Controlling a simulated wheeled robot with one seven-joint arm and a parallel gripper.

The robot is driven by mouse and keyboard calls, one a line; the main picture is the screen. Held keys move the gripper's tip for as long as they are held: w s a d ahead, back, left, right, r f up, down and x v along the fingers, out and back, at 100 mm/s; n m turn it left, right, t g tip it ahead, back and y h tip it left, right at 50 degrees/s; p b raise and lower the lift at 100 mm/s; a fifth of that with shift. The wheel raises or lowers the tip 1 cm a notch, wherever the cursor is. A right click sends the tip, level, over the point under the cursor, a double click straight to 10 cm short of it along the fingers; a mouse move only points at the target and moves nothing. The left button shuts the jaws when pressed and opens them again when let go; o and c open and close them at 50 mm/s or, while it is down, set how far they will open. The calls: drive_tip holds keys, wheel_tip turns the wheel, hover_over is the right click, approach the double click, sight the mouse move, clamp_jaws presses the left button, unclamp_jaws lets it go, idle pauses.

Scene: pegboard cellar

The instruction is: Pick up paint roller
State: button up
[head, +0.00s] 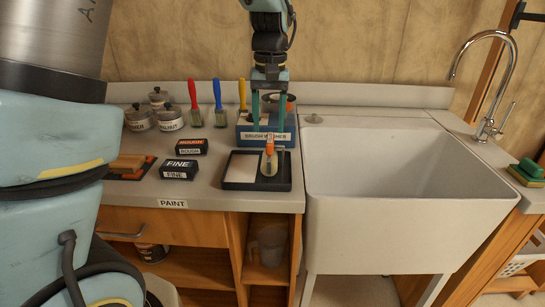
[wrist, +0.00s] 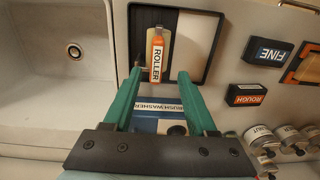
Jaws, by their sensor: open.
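The paint roller (head: 268,162) has an orange handle and a pale roller. It rests in the right part of a black-rimmed tray (head: 239,186) near the counter's front edge, its handle toward the back. In the wrist view the paint roller (wrist: 157,58) shows its "ROLLER" label, and its lower end shows between my fingertips. My gripper (head: 269,116) is open and empty, with green fingers pointing down, above and behind the tray. No contact with the roller is visible.
A blue brush washer box (head: 283,137) stands right behind the tray, below my gripper. A white sink (head: 400,213) is to the right. Left are a "FINE" block (head: 180,169), a "ROUGH" block (head: 191,147), upright brushes (head: 219,103) and lidded tins (head: 168,118).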

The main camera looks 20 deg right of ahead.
sight(270, 137)
drive_tip(key=shift+s+d+f+p, duration=0.1)
drive_tip(key=shift+f+p, duration=0.1)
drive_tip(key=shift+f, duration=0.6)
drive_tip(key=shift+s+a+f+p, duration=0.1)
drive_tip(key=shift+f+p, duration=0.1)
drive_tip(key=shift+f, duration=0.55)
drive_tip(key=shift+s+d+f+p, duration=0.1)
drive_tip(key=shift+f+p, duration=0.1)
drive_tip(key=shift+f, duration=0.6)
clamp_jaws()
